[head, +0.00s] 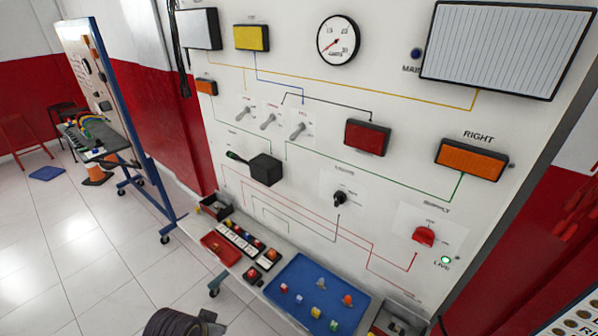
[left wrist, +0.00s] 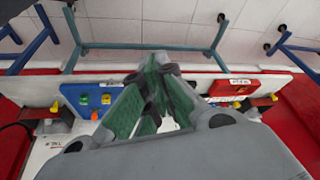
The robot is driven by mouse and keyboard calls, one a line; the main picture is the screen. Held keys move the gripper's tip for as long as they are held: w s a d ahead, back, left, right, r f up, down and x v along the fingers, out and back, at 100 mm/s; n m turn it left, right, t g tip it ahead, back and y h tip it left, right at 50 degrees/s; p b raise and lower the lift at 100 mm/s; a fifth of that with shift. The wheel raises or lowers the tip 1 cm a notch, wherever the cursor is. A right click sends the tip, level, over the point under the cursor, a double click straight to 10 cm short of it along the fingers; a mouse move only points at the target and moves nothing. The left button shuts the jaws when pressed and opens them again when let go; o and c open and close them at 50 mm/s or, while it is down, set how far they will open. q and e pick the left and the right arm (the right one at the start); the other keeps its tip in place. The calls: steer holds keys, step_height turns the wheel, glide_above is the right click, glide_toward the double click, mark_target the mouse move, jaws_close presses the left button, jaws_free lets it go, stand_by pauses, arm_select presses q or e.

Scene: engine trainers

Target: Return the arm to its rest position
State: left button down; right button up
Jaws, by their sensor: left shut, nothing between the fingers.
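My left gripper (left wrist: 155,75) fills the middle of the left wrist view, its green-padded fingers shut and empty. It appears above the shelf, with the blue tray (left wrist: 88,103) beyond it to the left; no contact shows. In the head view, part of my left arm (head: 178,322) shows at the bottom edge, left of the blue tray (head: 285,304) and in front of the shelf. The fingers are hard to make out there. My right gripper is in neither view.
The upright trainer panel (head: 310,185) carries lamps, switches, a gauge (head: 338,40), a black lever box (head: 266,169) and a red supply knob (head: 423,236). The green live light (head: 446,260) glows. Small coloured parts lie in the tray. Open floor (head: 60,250) lies left.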

arm_select(q)
steer(key=s+a+f+g, duration=0.1)
steer(key=s+f, duration=0.2)
steer(key=f, duration=1.4)
steer(key=s+a+f+g, duration=0.1)
steer(key=s+f, duration=0.1)
steer(key=f, duration=1.5)
steer(key=s+a+f, duration=0.2)
steer(key=s+f, duration=0.7)
steer(key=s, duration=0.2)
steer(key=s+a+f+g+b, duration=0.1)
steer(key=s+f, duration=0.9)
steer(key=s, duration=0.1)
steer(key=shift+a+f+n+y, duration=0.25)
steer(key=shift+a+n+y, duration=0.05)
steer(key=shift+a, duration=0.1)
